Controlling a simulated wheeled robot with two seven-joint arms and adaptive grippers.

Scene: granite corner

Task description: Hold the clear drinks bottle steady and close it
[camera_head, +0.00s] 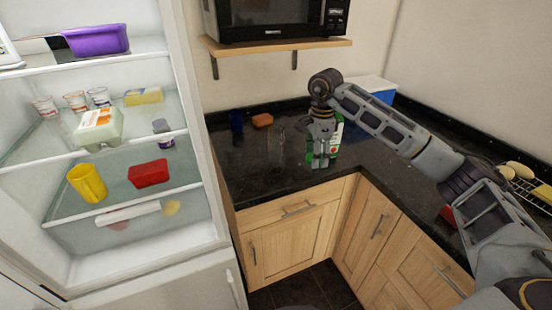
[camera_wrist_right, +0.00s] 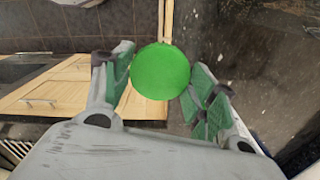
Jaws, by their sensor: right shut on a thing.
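A clear, see-through object that looks like the drinks bottle (camera_head: 276,146) stands on the dark counter, left of my right gripper; its outline is faint and its top is hard to make out. My right gripper (camera_head: 320,158) points down over the counter. In the right wrist view, its fingers are shut on a round green cap (camera_wrist_right: 161,71), seen face on between the green finger pads. In the head view the cap cannot be told apart from the gripper. My left gripper is not in view.
A green and white carton (camera_head: 338,132) stands close behind my right gripper. An orange-brown block (camera_head: 262,120) and a dark blue object (camera_head: 236,122) stand at the back left. A microwave (camera_head: 278,18) sits on a shelf above. The open fridge (camera_head: 215,200) bounds the left.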

